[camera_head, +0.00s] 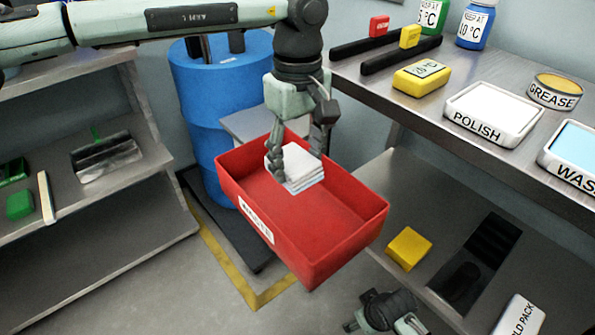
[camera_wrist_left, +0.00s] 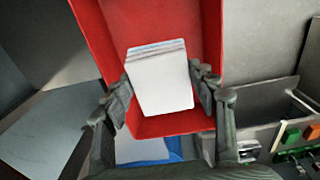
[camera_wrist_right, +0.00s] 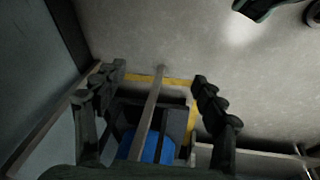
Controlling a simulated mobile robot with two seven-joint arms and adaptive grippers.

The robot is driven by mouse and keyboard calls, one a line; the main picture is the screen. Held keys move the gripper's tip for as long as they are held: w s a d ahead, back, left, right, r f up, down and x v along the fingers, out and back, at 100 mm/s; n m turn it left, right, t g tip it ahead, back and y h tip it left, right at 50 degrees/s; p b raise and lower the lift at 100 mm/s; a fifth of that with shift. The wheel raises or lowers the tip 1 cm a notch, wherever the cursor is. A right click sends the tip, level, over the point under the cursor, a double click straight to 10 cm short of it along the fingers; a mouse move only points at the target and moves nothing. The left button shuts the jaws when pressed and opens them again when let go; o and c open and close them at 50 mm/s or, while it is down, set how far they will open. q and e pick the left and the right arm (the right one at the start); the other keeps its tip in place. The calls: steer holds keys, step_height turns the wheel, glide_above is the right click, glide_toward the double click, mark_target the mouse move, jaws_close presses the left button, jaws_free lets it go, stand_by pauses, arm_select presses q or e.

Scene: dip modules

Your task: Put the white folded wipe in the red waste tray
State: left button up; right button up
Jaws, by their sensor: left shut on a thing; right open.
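The white folded wipe (camera_head: 297,166) is a small layered stack held between the fingers of my left gripper (camera_head: 297,146). In the left wrist view the wipe (camera_wrist_left: 160,80) sits between both fingertips of the left gripper (camera_wrist_left: 163,88), with the red tray behind it. The red waste tray (camera_head: 345,235) has a white label on its front wall. The wipe is over or inside the tray's back part; I cannot tell whether it touches the floor of the tray. My right gripper (camera_head: 380,318) is low at the bottom edge; in the right wrist view it (camera_wrist_right: 158,85) is open and empty.
A blue drum (camera_head: 220,90) stands behind the tray. The right bench (camera_head: 440,105) carries a polish tray (camera_head: 492,112), a grease tin (camera_head: 556,92) and yellow blocks. A lower shelf (camera_head: 400,180) holds a yellow block (camera_head: 408,247). A left shelf unit (camera_head: 110,205) holds green items.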

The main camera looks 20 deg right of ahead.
mark_target(298, 163)
arm_select(q)
step_height(298, 163, down, 3)
steer(key=shift+f+p, duration=0.15)
steer(key=shift+p, duration=0.15)
steer(key=shift+f, duration=0.4)
arm_select(e)
steer(key=shift+s+d+f, duration=0.15)
steer(key=shift+f, duration=0.3)
steer(key=shift+s+d+f, duration=0.1)
steer(key=shift+f, duration=0.3)
arm_select(q)
steer(key=shift+f, duration=0.15)
steer(key=shift+f+b, duration=0.25)
steer(key=shift+b, duration=0.25)
steer(key=shift+f, duration=0.15)
steer(key=o, duration=1.1)
arm_select(e)
step_height(298, 163, up, 3)
steer(key=shift+d+r, duration=0.15)
steer(key=shift+r, duration=0.05)
